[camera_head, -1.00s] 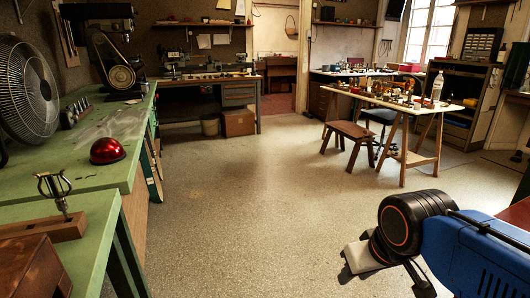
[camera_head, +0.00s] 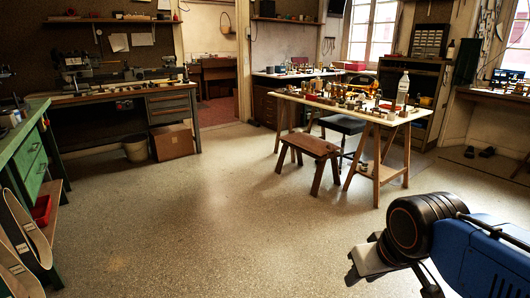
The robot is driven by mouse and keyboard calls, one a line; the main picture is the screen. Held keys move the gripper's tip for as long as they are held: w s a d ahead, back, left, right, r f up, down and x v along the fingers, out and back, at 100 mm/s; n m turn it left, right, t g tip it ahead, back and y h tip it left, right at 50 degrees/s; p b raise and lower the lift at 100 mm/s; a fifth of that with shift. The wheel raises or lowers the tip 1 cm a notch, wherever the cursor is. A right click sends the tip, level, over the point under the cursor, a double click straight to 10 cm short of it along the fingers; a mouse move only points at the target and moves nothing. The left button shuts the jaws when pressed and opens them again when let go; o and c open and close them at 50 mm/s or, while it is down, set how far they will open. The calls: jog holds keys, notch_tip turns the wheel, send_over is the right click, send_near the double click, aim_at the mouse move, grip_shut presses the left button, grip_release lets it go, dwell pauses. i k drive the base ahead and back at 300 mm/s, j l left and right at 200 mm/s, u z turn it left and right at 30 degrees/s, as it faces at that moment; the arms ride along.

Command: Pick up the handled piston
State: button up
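I cannot make out the handled piston in this view. Several small brass-coloured and dark parts stand on the white-topped trestle table (camera_head: 296,94) right of the middle, too small to tell apart. My blue and black arm shows at the lower right, in front of the floor and well apart from the table.
A wooden bench (camera_head: 314,148) and a dark stool (camera_head: 343,124) stand at the trestle table. The floor (camera_head: 215,215) in front is clear. A green workbench (camera_head: 28,145) is at left, a drawer desk (camera_head: 170,105) and cardboard box (camera_head: 172,142) behind.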

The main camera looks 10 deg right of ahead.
aim_at(406, 97)
jog(key=i+z, duration=0.1)
jog(key=i, duration=0.45)
jog(key=i+j+z, duration=0.1)
jog(key=i, duration=0.45)
jog(key=i+j+z, duration=0.1)
jog(key=i, duration=0.45)
jog(key=i+z, duration=0.9)
jog(key=i+j+z, duration=0.3)
jog(key=z, duration=0.15)
